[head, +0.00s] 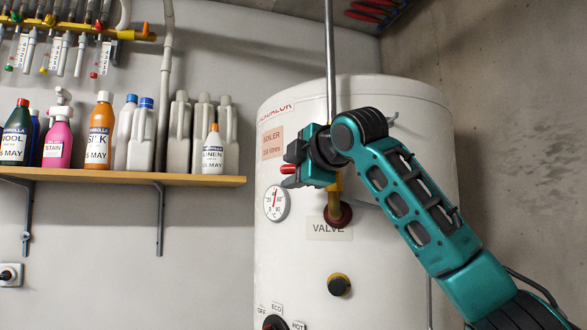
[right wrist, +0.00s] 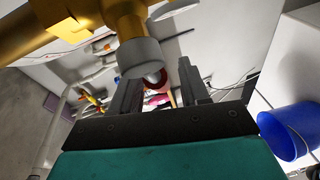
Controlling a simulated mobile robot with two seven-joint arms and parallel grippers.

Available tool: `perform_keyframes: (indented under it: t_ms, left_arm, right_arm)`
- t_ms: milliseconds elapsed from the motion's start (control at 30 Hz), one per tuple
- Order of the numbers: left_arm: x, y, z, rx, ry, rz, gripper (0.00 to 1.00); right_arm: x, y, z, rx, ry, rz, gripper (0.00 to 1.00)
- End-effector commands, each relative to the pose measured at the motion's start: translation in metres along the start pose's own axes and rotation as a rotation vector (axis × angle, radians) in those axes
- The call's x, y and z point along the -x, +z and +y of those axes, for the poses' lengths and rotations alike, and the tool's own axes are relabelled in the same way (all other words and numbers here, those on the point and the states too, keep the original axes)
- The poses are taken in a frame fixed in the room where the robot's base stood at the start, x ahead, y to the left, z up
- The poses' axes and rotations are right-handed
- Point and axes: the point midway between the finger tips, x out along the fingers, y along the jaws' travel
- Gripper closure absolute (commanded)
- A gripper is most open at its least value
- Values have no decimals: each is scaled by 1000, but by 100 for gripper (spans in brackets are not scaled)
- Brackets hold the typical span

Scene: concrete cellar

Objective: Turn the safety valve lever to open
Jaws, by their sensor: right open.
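The safety valve is on the white boiler (head: 360,260), above a plate marked VALVE (head: 328,229); its brass pipe (head: 334,205) rises from a dark red collar. A red lever end (head: 288,169) shows at the left of my right gripper (head: 291,167), which hides most of the valve. In the right wrist view the brass valve body (right wrist: 125,22) with a grey collar is close above the fingers. My right gripper (right wrist: 160,82) is open. A red part (right wrist: 156,82), likely the lever, shows between its fingers; I cannot tell if they touch it. My left gripper is out of view.
A wooden shelf (head: 120,178) with several bottles is on the wall at left. A vertical grey pipe (head: 330,60) runs above the valve. A gauge (head: 276,203) and knobs are on the boiler front. A blue bucket (right wrist: 288,132) shows at right in the wrist view.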

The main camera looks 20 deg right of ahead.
Motion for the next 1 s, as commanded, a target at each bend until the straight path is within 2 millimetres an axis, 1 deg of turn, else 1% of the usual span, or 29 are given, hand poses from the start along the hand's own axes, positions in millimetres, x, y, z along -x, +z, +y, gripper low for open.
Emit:
perform_keyframes:
  t_ms: [33,67,500,1000]
  left_arm:
    - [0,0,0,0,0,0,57]
    - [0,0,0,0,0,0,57]
    - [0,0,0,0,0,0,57]
    - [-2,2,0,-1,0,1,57]
  right_arm:
    - [0,0,0,0,0,0,56]
    - [0,0,0,0,0,0,59]
    - [0,0,0,0,-1,0,100]
    - [3,0,-1,-10,9,3,100]
